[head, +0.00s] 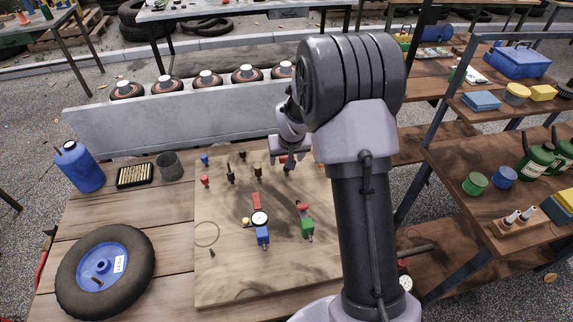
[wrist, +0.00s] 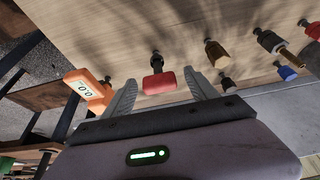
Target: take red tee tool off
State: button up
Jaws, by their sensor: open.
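The red tee tool (wrist: 159,83) shows in the wrist view as a red crossbar on a short dark stem, standing out from the wooden board (wrist: 130,35). My gripper (wrist: 161,92) is open, with one grey finger on each side of the red crossbar. I see gaps between the fingers and the crossbar. In the head view my gripper (head: 287,163) is over the far right part of the board (head: 225,285), and a small bit of red shows below it. The arm hides part of that area.
An orange device with a display (wrist: 88,88) is close beside one finger. Brass-coloured (wrist: 216,53) and blue (wrist: 287,73) fittings stand on the other side. A gauge (head: 260,218) and a green valve (head: 307,228) sit nearer on the board. A wheel (head: 65,265) lies left.

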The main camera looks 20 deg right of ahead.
jog(key=shift+r, duration=0.2)
jog(key=shift+c, duration=1.1)
jog(key=c, duration=1.1)
jog(key=shift+r, duration=0.35)
jog(key=v, duration=0.1)
jog(key=p+v, duration=0.2)
jog(key=shift+w+d+r, duration=0.15)
jog(key=shift+d+r, duration=0.05)
jog(key=shift+d, duration=0.1)
jog(key=s+d+b, duration=0.1)
jog(key=s+d, duration=0.2)
jog(key=s, duration=0.4)
jog(key=s+d, duration=0.3)
jog(key=s, duration=0.3)
jog(key=p+v, duration=0.1)
jog(key=v, duration=0.1)
jog(key=w+p+v, duration=0.1)
jog(key=v, duration=0.1)
jog(key=p+v, duration=0.1)
jog(key=v, duration=0.1)
jog(key=shift+w+d+r+p, duration=0.2)
jog(key=shift+r+p, duration=0.1)
jog(key=shift+p, duration=0.1)
